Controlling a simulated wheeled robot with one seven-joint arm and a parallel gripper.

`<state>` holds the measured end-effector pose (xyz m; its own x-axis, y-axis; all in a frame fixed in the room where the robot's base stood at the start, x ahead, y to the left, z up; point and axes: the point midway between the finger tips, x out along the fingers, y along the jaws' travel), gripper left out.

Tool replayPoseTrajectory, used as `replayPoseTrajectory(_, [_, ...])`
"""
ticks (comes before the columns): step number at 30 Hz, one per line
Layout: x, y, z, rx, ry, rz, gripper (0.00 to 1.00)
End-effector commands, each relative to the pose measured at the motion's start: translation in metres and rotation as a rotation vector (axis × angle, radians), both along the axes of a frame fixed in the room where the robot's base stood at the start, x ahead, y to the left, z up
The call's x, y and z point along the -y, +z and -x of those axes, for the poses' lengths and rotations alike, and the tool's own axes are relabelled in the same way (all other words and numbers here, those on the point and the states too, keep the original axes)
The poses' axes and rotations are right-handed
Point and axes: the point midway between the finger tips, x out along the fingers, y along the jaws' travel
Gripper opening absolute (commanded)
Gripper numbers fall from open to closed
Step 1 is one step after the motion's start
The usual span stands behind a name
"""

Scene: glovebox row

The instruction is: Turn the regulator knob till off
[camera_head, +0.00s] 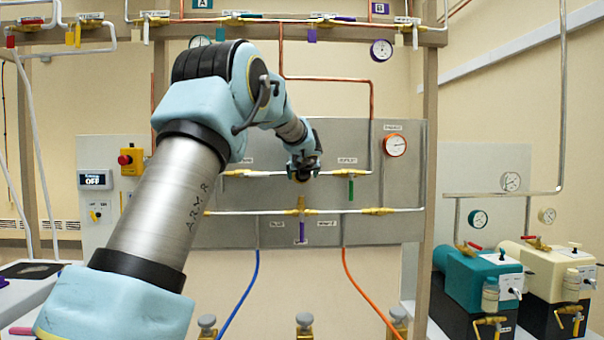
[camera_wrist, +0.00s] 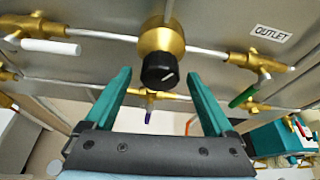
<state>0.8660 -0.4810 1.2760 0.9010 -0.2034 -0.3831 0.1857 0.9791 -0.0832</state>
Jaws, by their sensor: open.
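The black regulator knob (camera_wrist: 159,73) with a white pointer line sits on a round brass regulator body (camera_wrist: 161,38) in the wrist view. The pointer line slants up to the right. My gripper (camera_wrist: 157,79) is open, with one teal finger on each side of the knob and a visible gap at both sides. I cannot tell how far the fingertips are from the panel. In the head view my gripper (camera_head: 304,170) is in front of the grey panel (camera_head: 380,225) and hides the knob.
A white-handled valve (camera_wrist: 50,46) is left and a green-handled valve (camera_wrist: 243,96) right, below an OUTLET label (camera_wrist: 271,34). A purple-handled valve (camera_head: 301,232) hangs below. A round gauge (camera_head: 395,145) is upper right on the panel. Teal and cream pumps (camera_head: 480,280) stand at right.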

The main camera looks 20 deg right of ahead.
Motion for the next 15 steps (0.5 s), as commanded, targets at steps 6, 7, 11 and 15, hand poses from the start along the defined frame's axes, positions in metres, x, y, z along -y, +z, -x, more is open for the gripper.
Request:
replayPoseTrajectory(6, [0.0027, -0.0055, -0.0136, 0.0, 0.001, 0.0, 0.89])
replayPoseTrajectory(7, [0.0029, -0.0059, -0.0142, 0.0, 0.001, 0.001, 0.89])
replayPoseTrajectory(11, [0.0029, -0.0063, -0.0146, 0.0, 0.0, 0.001, 0.89])
replayPoseTrajectory(15, [0.0029, -0.0063, -0.0144, 0.0, 0.0, 0.001, 0.86])
